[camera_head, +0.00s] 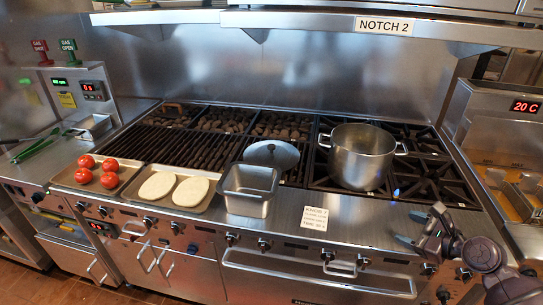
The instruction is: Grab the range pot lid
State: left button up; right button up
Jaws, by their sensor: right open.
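The pot lid (280,157) is a round grey metal disc. It lies on the grill surface, left of the large steel pot (362,160) and just behind a square steel pan that hides a bit of its front edge. The pot stands upright and uncovered on the right burners, with side handles. My right gripper (420,227) is open and empty at the lower right, over the front edge of the range. It is well to the right of the lid and apart from it. My left gripper is not in view.
The square steel pan (249,204) stands in front of the lid. Trays with tomatoes (109,180) and two pale flat breads (157,186) lie to the left. A small sign (314,218) sits on the front ledge. A shelf (370,24) overhangs the back.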

aim_at(284, 155)
jog(key=i+j, duration=1.2)
